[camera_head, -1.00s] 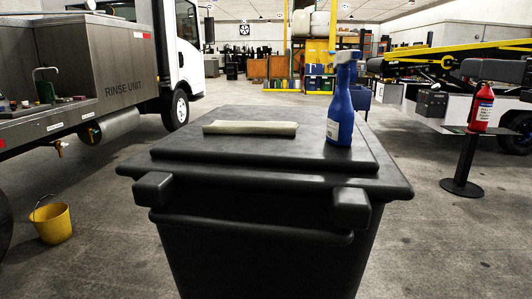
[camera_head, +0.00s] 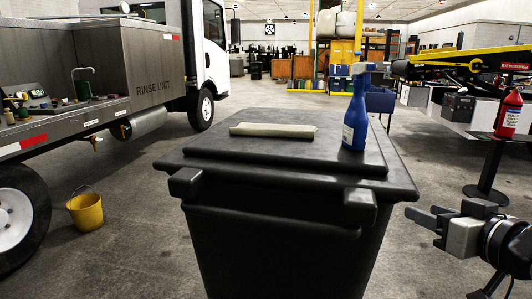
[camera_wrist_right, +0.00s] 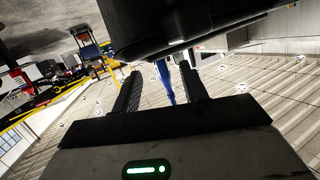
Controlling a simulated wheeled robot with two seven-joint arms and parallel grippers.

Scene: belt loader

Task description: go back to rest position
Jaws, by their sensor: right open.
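My right gripper (camera_head: 421,217) is at the right of the head view, beside the black bin and apart from it. Its fingers point left and are spread with nothing between them. The right wrist view also shows this gripper (camera_wrist_right: 160,70) with its two fingers apart. A blue spray bottle (camera_head: 355,118) with a white and blue head stands upright on the bin's lid. It shows in the right wrist view (camera_wrist_right: 165,85), beyond the fingers. A folded pale cloth (camera_head: 273,130) lies on the lid, left of the bottle. My left gripper is not in view.
The black bin (camera_head: 280,245) fills the middle. A truck with a rinse unit (camera_head: 150,85) stands at the left, with a yellow bucket (camera_head: 87,212) on the floor. A red extinguisher (camera_head: 508,115) on a stand and a yellow belt loader (camera_head: 460,65) are at the right.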

